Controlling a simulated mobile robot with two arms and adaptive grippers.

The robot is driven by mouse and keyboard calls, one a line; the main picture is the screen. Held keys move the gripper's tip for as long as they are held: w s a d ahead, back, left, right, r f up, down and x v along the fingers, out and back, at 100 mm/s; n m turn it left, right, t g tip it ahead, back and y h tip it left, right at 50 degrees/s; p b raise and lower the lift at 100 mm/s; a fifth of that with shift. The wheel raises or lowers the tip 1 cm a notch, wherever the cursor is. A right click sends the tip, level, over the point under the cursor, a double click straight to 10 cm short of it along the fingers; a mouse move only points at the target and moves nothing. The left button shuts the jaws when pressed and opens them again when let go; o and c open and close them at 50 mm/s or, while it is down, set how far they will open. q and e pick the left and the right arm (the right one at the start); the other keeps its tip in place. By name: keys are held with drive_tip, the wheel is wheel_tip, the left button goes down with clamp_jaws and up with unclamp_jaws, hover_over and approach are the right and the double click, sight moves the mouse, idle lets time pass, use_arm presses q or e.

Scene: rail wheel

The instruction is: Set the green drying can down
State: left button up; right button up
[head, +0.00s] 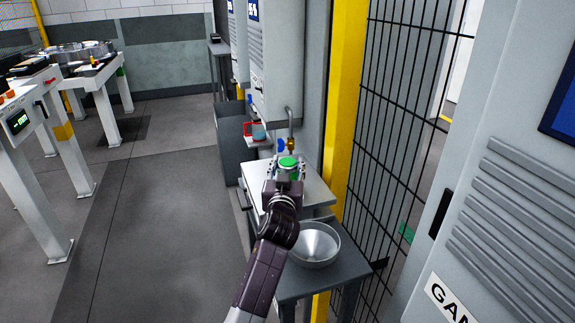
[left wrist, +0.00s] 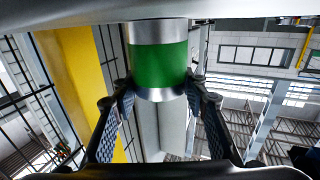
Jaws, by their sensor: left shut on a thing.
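The green drying can (head: 288,162) is in my left gripper, over the far part of a light grey cabinet top (head: 316,188). In the left wrist view it is a silver cylinder with a wide green band (left wrist: 160,62). My left gripper (head: 287,170) is shut on it, with one finger on each side; the fingers also show in the left wrist view (left wrist: 159,92). The can's underside is hidden behind the gripper in the head view, so I cannot tell whether it touches the cabinet top. My right gripper is not in view.
A steel bowl (head: 315,244) stands on a dark table (head: 345,275) nearer to me. A pipe with a brass fitting (head: 290,144) hangs just behind the can. A red-framed holder (head: 254,132) is at the back left. A yellow post (head: 343,95) and mesh fence (head: 405,120) stand at right.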

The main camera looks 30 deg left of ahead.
use_arm(q)
drive_tip(key=shift+f, duration=0.1)
drive_tip(key=o, duration=1.3)
drive_tip(key=shift+r, duration=0.2)
drive_tip(key=shift+s+d+f, duration=0.15)
drive_tip(key=shift+s, duration=0.05)
drive_tip(key=b+v, duration=0.1)
drive_tip(key=v, duration=0.9)
drive_tip(key=shift+v, duration=0.75)
